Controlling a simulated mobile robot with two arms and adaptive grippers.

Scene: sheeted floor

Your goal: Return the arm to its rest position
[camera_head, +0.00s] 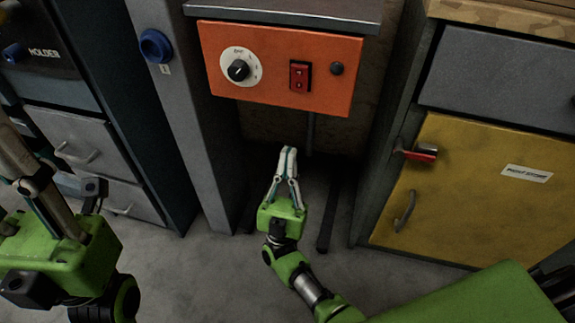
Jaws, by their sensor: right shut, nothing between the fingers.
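My right gripper (287,153) is in the middle of the head view, pointing away from me. Its fingers are closed together with nothing between them. It is below the orange panel (290,95) and apart from it in the picture. My right arm runs from the gripper down to the bottom right. My left arm, with its green body (60,262), is at the left edge. The left fingers are mostly cut off by the frame, so their state does not show.
The orange panel carries a black dial (238,70) and a red switch (299,75). A yellow cabinet door (470,200) with a red-handled latch (418,154) stands at right. Grey drawers (80,140) stand at left. Grey floor (190,270) is open between them.

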